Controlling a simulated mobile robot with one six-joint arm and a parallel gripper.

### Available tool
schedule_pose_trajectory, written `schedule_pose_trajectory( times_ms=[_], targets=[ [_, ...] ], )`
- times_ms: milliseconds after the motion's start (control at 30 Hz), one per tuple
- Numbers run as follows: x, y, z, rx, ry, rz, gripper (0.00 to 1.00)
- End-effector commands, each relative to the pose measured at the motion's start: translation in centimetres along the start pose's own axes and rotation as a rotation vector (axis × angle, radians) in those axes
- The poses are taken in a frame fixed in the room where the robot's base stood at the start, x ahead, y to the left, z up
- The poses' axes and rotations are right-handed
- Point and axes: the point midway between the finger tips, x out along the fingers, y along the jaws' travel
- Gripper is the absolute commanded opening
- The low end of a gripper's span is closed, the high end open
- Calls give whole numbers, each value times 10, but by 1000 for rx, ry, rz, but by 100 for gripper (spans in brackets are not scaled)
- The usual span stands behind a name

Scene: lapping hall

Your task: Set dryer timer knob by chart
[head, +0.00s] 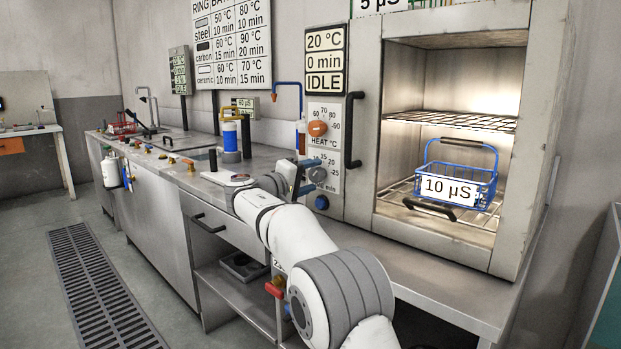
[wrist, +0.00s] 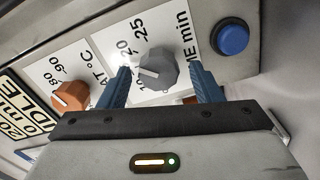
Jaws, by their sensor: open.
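The grey timer knob (wrist: 158,70) sits on a white minute dial on the dryer panel (head: 325,150). My gripper (wrist: 157,62) is open, with one blue finger on each side of the knob; I cannot tell if they touch it. In the head view my gripper (head: 308,176) partly covers the dial. The dryer display (head: 324,61) reads 20 °C, 0 min, IDLE. The wall chart (head: 232,45) has rows steel, carbon and ceramic; its right column reads 80 °C 10 min, 90 °C 20 min, 70 °C 15 min. Its top is cut off.
The orange heat knob (head: 317,128) is above the timer knob, and a blue button (head: 321,202) below it. A black handle (head: 354,130) stands out beside the panel. A blue basket (head: 470,183) labelled 10 µS sits in the lit dryer. A blue-yellow cylinder (head: 230,135) stands on the bench.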

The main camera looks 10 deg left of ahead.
Motion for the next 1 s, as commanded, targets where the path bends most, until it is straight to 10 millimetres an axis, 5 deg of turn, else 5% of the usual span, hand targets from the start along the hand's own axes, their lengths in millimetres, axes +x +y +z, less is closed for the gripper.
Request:
schedule_pose_trajectory(
  times_ms=[500,1000],
  targets=[
    [-73,0,0,-2,1,-1,59],
    [-77,-1,0,-1,0,-1,59]
  ],
)
